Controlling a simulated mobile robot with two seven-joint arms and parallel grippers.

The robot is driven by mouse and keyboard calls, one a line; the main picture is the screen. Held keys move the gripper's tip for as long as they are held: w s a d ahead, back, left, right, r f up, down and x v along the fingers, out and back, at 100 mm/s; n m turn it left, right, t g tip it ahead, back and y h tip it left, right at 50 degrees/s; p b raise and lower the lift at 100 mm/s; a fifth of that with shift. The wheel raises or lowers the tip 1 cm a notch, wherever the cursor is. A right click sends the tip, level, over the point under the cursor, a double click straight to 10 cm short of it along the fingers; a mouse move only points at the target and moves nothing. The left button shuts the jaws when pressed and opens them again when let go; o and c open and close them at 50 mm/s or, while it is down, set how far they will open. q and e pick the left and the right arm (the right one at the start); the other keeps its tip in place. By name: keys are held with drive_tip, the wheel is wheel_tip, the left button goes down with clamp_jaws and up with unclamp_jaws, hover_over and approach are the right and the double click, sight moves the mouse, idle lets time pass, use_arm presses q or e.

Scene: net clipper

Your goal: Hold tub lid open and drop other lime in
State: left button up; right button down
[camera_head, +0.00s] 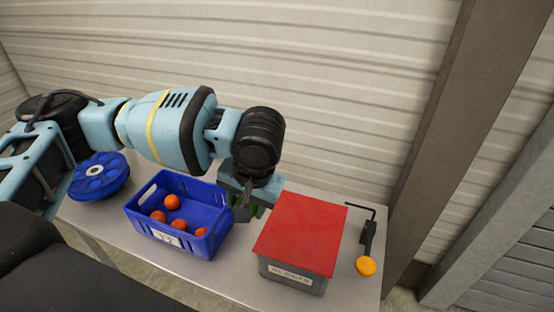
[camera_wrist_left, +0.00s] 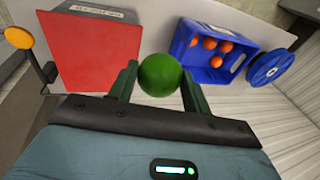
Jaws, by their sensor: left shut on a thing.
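The grey tub (camera_head: 290,279) stands on the table with its flat red lid (camera_head: 303,233) lying shut on top. In the left wrist view the red lid (camera_wrist_left: 97,52) is left of my fingers. My left gripper (camera_wrist_left: 158,80) is shut on a round green lime (camera_wrist_left: 160,75). In the head view my left gripper (camera_head: 248,207) points down between the blue crate and the tub, just left of the lid and apart from it; I cannot make out the lime clearly there. My right gripper is not in view. The tub's inside is hidden.
A blue crate (camera_head: 150,187) with several orange balls (camera_head: 172,202) stands left of the tub. A blue reel (camera_head: 98,172) lies at the table's left end. A black bent tool with an orange disc (camera_head: 366,266) is right of the tub. A ribbed wall (camera_head: 320,100) rises behind.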

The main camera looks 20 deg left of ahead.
use_arm(q)
drive_tip(key=s+d+f, duration=0.4)
drive_tip(key=d, duration=0.3)
drive_tip(key=s+d+f+t, duration=0.1)
drive_tip(key=s+d+f, duration=0.4)
drive_tip(key=d, duration=0.3)
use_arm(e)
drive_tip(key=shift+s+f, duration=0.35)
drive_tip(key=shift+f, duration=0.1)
use_arm(q)
drive_tip(key=shift+f, duration=0.1)
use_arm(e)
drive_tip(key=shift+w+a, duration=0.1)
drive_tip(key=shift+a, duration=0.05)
